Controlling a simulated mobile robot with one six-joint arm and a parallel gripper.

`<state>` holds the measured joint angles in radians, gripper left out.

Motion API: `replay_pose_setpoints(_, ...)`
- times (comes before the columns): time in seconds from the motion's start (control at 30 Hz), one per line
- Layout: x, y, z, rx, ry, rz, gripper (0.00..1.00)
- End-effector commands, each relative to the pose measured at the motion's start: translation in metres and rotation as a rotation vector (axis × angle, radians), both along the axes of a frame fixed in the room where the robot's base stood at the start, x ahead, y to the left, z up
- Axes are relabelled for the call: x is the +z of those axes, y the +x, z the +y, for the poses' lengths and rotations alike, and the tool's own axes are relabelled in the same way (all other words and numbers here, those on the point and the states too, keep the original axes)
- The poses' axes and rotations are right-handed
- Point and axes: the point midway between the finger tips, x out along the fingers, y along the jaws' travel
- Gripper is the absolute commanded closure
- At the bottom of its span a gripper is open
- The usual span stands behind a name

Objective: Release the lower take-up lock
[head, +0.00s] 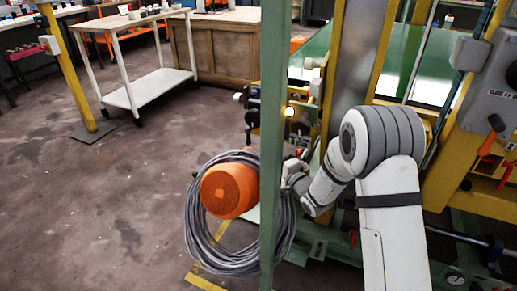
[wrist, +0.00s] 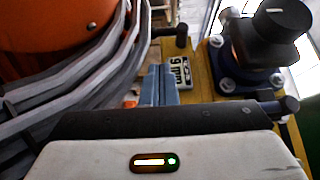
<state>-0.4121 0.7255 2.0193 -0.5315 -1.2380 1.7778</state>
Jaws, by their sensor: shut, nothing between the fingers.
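My gripper (wrist: 160,76) is shut and empty; its two blue-grey fingers show side by side in the wrist view, pointing away over a yellow plate. In the head view my gripper (head: 291,172) is small and partly hidden near the green post. Just beyond the fingers is a small "9 mm" label (wrist: 180,72) on the yellow plate (wrist: 205,76). A dark round-ended peg (wrist: 181,38) stands above the label. To the right, a black knob (wrist: 270,35) sits on a blue bolted flange (wrist: 238,78). I cannot tell which part is the lower take-up lock.
A grey cable coil (head: 198,235) hangs around an orange drum (head: 229,190), close left of my gripper. A green post (head: 272,130) stands in front. A yellow frame with an orange-handled lever (head: 490,135) is at right. Open floor lies left.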

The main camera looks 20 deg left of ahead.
Motion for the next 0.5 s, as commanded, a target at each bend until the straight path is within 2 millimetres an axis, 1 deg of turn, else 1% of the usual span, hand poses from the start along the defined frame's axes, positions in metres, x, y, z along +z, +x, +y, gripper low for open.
replay_pose_setpoints(0.17, 0.000, 0.001, -0.001, -0.003, -0.001, 0.000, 1.00)
replay_pose_setpoints(0.27, 0.000, 0.004, 0.002, -0.002, -0.002, -0.001, 1.00)
replay_pose_setpoints(0.37, -0.002, 0.011, 0.011, -0.002, -0.002, -0.002, 1.00)
replay_pose_setpoints(0.5, -0.002, 0.026, 0.031, -0.002, -0.002, -0.003, 1.00)
